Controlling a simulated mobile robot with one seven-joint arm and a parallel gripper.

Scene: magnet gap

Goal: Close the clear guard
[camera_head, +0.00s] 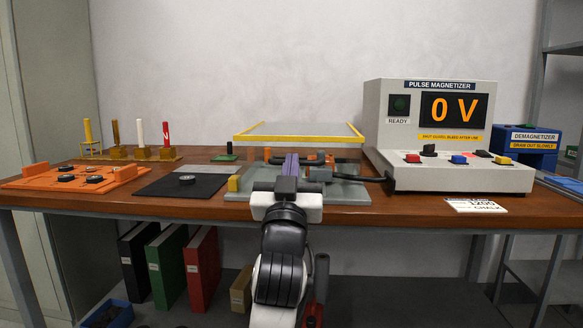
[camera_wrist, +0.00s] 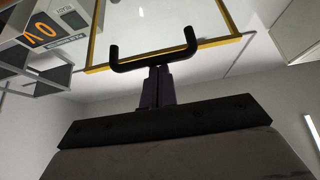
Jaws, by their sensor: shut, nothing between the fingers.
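The clear guard (camera_head: 300,130) is a see-through panel with a yellow frame. In the head view it is raised, roughly level, above a grey-green fixture base (camera_head: 352,191) at the middle of the bench. In the wrist view the guard (camera_wrist: 165,22) fills the top, with a black U-shaped handle (camera_wrist: 128,65) at its near edge. My gripper (camera_head: 291,158) is in front of the fixture, below the guard's front edge. Its shut, empty fingers (camera_wrist: 157,70) point at the handle's bar in the wrist view; I cannot tell whether they touch it.
The pulse magnetizer (camera_head: 430,130) stands right of the fixture, reading 0 V, with a cable running to the fixture. A black mat (camera_head: 170,190) and an orange tray (camera_head: 40,181) lie to the left. A blue demagnetizer (camera_head: 528,145) is at far right.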

